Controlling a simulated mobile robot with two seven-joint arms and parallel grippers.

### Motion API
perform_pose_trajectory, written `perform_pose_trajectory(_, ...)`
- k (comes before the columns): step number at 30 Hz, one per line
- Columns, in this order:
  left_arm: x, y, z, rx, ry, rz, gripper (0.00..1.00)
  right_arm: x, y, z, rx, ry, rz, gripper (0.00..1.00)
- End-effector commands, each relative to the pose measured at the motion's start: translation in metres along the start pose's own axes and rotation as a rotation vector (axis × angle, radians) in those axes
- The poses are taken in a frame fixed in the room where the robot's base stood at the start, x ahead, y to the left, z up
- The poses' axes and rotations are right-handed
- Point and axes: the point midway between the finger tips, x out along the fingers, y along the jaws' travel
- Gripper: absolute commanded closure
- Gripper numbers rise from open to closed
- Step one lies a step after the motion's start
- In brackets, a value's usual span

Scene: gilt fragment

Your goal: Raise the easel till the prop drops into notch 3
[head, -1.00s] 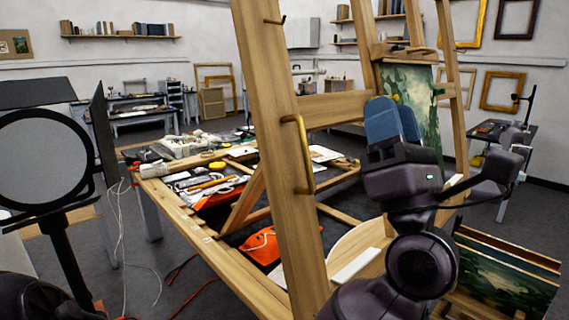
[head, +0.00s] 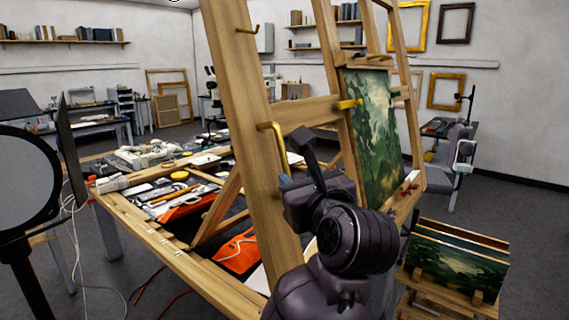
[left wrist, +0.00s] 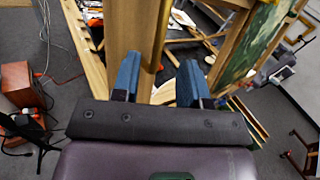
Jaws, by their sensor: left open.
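The wooden easel (head: 243,130) stands in front of me, with a thick slanted post and a brass handle (head: 277,146) on it. A slanted wooden strut (head: 215,210) shows behind the post; I cannot tell whether it is the prop, and no notches can be made out. My left gripper (head: 285,180) is close to the handle's lower part, partly hidden by its own wrist. In the left wrist view the blue fingers are open and apart, and the handle (left wrist: 161,35) rises between and beyond them. Contact cannot be told. My right gripper is not in view.
A green landscape painting (head: 377,135) is on the easel's right part. Stacked canvases (head: 455,265) stand low at right. A round lamp (head: 25,180) stands at left. A cluttered worktop (head: 150,190) lies behind the post. Open floor (head: 525,225) is at far right.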

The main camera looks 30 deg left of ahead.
Motion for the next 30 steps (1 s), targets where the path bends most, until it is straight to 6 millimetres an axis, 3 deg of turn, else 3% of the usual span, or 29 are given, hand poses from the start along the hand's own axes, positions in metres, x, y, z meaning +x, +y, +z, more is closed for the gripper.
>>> perform_pose_trajectory(6,0.040,0.000,0.002,0.006,-0.003,0.004,0.60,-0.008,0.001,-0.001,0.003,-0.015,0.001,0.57)
perform_pose_trajectory(13,0.069,0.000,0.001,0.005,-0.003,0.002,0.60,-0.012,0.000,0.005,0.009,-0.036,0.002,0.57)
perform_pose_trajectory(27,0.080,0.000,0.000,0.002,-0.001,0.000,0.60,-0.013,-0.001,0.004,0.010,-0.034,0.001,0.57)
perform_pose_trajectory(30,0.080,0.000,0.000,0.002,-0.001,0.000,0.74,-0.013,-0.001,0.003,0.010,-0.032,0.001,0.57)
